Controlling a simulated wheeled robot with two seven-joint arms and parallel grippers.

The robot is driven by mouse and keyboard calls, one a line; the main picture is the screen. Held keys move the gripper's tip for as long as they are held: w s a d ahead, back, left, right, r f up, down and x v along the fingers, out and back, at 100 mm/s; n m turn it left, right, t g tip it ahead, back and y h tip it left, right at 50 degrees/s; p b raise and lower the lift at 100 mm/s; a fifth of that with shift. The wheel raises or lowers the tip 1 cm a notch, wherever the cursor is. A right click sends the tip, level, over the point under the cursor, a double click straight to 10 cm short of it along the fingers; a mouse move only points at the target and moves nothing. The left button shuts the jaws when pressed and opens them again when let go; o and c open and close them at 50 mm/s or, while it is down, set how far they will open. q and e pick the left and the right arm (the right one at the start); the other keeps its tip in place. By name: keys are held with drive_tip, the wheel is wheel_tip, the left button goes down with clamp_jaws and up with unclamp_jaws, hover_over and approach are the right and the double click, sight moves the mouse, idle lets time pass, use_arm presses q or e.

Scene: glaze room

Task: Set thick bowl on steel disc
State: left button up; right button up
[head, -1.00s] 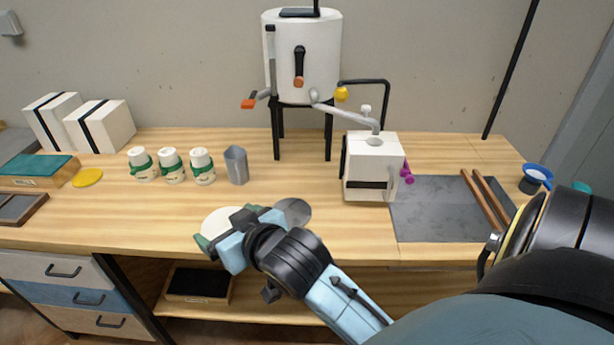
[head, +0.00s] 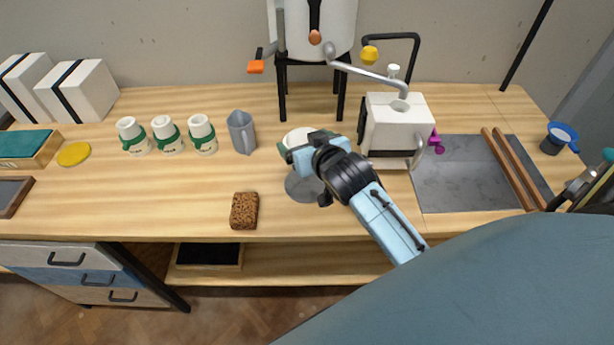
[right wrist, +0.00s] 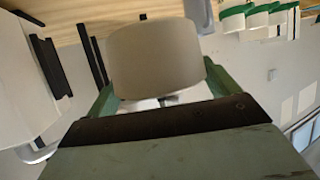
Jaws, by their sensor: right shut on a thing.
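My right gripper (head: 304,148) is shut on the pale, cream thick bowl (head: 298,136), which is partly hidden behind the fingers. In the right wrist view the bowl (right wrist: 155,58) fills the gap between the green fingers of my right gripper (right wrist: 160,90). The grey steel disc (head: 300,191) lies on the workbench, partly hidden by the gripper and wrist. The bowl appears raised, just beyond the disc in the head view; its exact height cannot be told. My left gripper is not in view.
A brown sponge (head: 244,211) lies left of the disc near the bench's front edge. A grey jug (head: 241,131) and several white-and-green bottles (head: 166,134) stand behind left. A white machine (head: 396,128) stands close on the right, beside a grey slab (head: 460,172).

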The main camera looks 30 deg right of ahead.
drive_tip(key=f, duration=0.2)
drive_tip(key=f+b, duration=0.1)
drive_tip(key=f, duration=0.3)
drive_tip(key=shift+w+d, duration=0.15)
drive_tip(key=shift+d, duration=0.15)
drive_tip(key=shift+f+b, duration=0.35)
drive_tip(key=shift+f, duration=0.2)
drive_tip(key=shift+f+b, duration=0.35)
drive_tip(key=shift+f, duration=1.15)
drive_tip(key=shift+f, duration=0.15)
drive_tip(key=o, duration=1)
drive_tip(key=shift+c, duration=0.2)
drive_tip(key=p+v, duration=0.1)
drive_tip(key=v, duration=1.1)
drive_tip(key=shift+a+p, duration=0.15)
drive_tip(key=shift+p, duration=0.2)
